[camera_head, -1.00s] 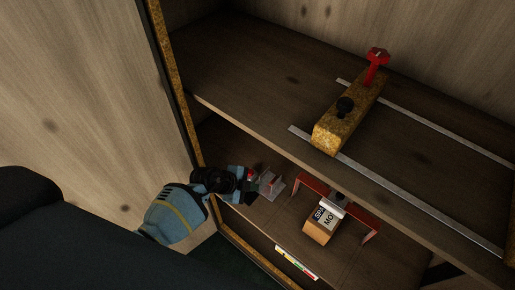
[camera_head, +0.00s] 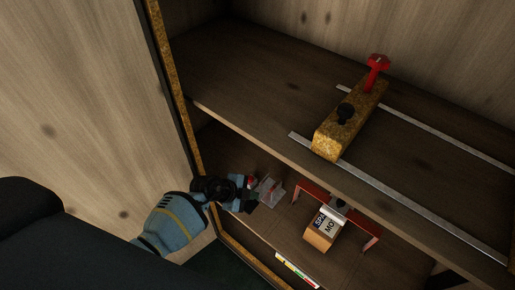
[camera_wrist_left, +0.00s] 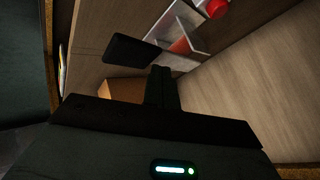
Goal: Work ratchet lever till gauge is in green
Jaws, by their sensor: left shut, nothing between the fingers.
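A small grey metal bracket (camera_head: 268,192) with a red part stands on the lower shelf. It also shows in the left wrist view (camera_wrist_left: 181,32), beside a round red knob (camera_wrist_left: 216,8). I cannot tell which part is the ratchet lever. A narrow strip with red, yellow and green bands (camera_head: 297,269), which looks like the gauge, is on the lower front edge; its reading is too small to tell. My left gripper (camera_head: 249,196) is shut and empty just left of the bracket; contact is unclear. Its dark fingers (camera_wrist_left: 161,87) also show in the left wrist view. My right gripper is out of view.
A red frame (camera_head: 362,232) stands over a labelled orange-brown block (camera_head: 322,230) right of the bracket. The upper shelf (camera_head: 240,75) overhangs, with a yellow bar (camera_head: 343,128) and red post (camera_head: 376,68) across metal rails (camera_head: 400,205). A cabinet edge post (camera_head: 172,95) stands left.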

